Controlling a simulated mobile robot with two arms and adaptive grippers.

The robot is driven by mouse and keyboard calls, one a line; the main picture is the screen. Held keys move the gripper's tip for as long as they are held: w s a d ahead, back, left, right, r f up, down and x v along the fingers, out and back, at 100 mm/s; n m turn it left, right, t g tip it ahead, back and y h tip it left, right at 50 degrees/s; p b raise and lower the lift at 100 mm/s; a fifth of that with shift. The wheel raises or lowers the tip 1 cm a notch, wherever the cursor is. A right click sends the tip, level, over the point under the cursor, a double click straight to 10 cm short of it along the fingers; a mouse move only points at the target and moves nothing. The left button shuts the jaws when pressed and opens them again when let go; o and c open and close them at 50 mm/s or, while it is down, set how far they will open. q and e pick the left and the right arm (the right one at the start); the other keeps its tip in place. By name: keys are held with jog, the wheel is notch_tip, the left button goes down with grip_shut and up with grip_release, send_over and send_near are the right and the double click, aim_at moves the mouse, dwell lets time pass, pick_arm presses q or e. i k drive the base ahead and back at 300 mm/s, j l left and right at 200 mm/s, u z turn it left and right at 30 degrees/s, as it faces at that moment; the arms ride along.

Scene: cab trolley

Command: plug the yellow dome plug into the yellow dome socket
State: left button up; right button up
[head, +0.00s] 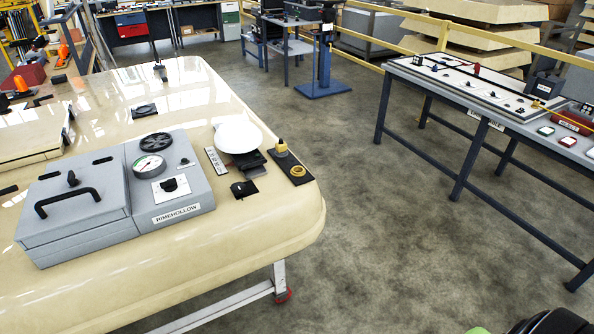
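On the near end of the same plate is a yellow ring-shaped socket (298,171). Plug and socket are apart, a short distance from each other. I cannot tell how the plug is held on the plate. No gripper fingers show in the head view. A dark rounded shape with a bit of green cuts into the bottom right edge, and I cannot tell which part it is.
Left of the plate are a white disc (238,138), a small black block (244,188) and a grey panel box with a gauge (168,190). A grey lidded box with a black handle (72,215) stands farther left. A workbench (485,120) stands at right; the floor between is clear.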

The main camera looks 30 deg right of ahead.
aim_at(280, 147)
jog(key=i+l+z, duration=0.2)
jog(key=i, duration=0.25)
jog(key=i+l+z, duration=0.15)
jog(key=i+l, duration=0.2)
jog(key=i, duration=0.15)
jog(key=i+l+z, duration=0.2)
jog(key=i, duration=0.35)
